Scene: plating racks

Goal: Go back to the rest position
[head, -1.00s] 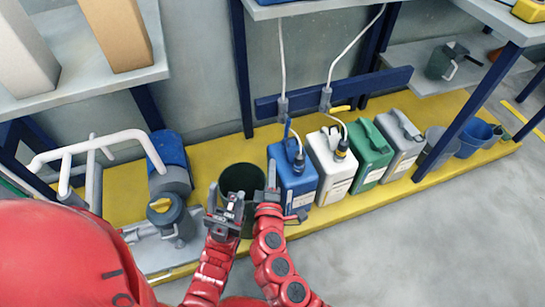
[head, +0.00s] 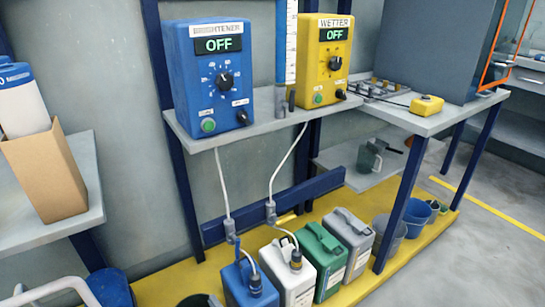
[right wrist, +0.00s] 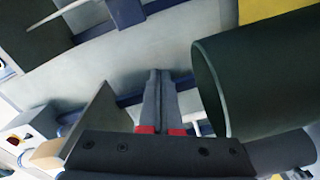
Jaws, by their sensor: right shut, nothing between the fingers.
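My right gripper (right wrist: 159,75) shows in the right wrist view, its two grey fingers together with nothing between them. A large dark green cylinder (right wrist: 265,75) is close beside the fingers on the right; its open rim faces them. In the head view the arms are almost wholly out of the picture. A small grey tip shows at the bottom edge by the dark bucket (head: 192,301), too little to tell which part it is. My left gripper is not in view.
A blue BRIGHTENER box (head: 212,105) and a yellow WETTER box (head: 322,90), both reading OFF, stand on the shelf. Below, blue (head: 247,285), white (head: 296,275), green (head: 322,262) and grey (head: 350,240) jugs line the yellow platform. Grey floor (head: 440,275) at right is clear.

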